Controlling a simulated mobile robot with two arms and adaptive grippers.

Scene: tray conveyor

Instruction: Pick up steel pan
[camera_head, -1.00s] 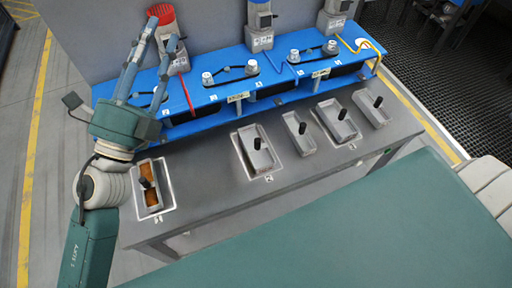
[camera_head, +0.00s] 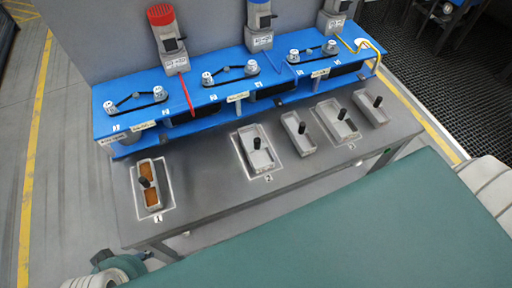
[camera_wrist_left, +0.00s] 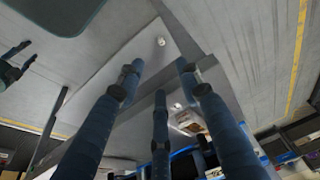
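Several grey steel pans with upright black handles stand on the grey bench in the head view. One pan with brown contents (camera_head: 153,198) is in the white outline marked 1 at the left. Others are the pan at outline 2 (camera_head: 262,159), a pan beside it (camera_head: 305,143), a pan at outline 3 (camera_head: 346,129) and the rightmost pan (camera_head: 377,117). In the left wrist view my left gripper (camera_wrist_left: 158,78) has its three fingers spread, with nothing between them. In the head view only part of its arm shows, at the lower left. A teal claw-like shape, possibly my right gripper (camera_wrist_left: 15,66), is unclear.
A blue shelf (camera_head: 200,122) with belt-and-pulley units runs along the back of the grey bench (camera_head: 215,195). Motors stand behind it, the left one red-capped (camera_head: 166,35). A green surface (camera_head: 350,245) fills the foreground. The bench's front left is clear.

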